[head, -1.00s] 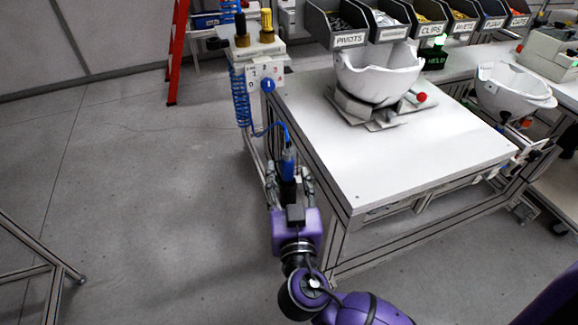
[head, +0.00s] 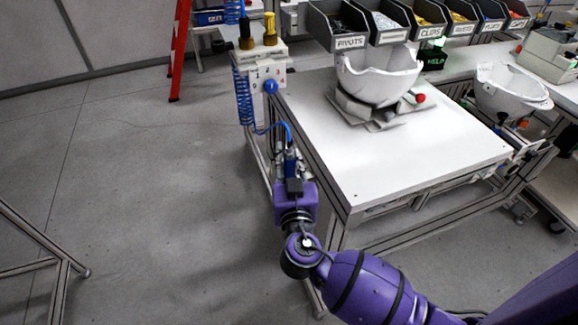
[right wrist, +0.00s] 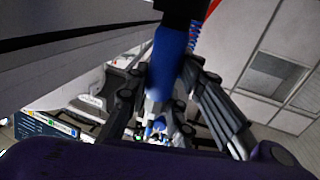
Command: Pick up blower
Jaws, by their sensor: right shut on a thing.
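The blower (head: 290,167) is a slim blue tool at the end of a blue air hose, beside the left side of the white workbench. My right gripper (head: 288,151) is shut on it at the bench's left edge, and its fingers are partly hidden. In the right wrist view the blue body of the blower (right wrist: 168,62) stands between the dark fingers of my right gripper (right wrist: 165,115). My left gripper is not in view.
The white workbench (head: 440,150) stands close on the right, with a white helmet shell (head: 378,78) on a fixture. A blue coiled hose (head: 242,95) hangs from a valve panel (head: 268,78). Labelled bins (head: 345,40) line the back.

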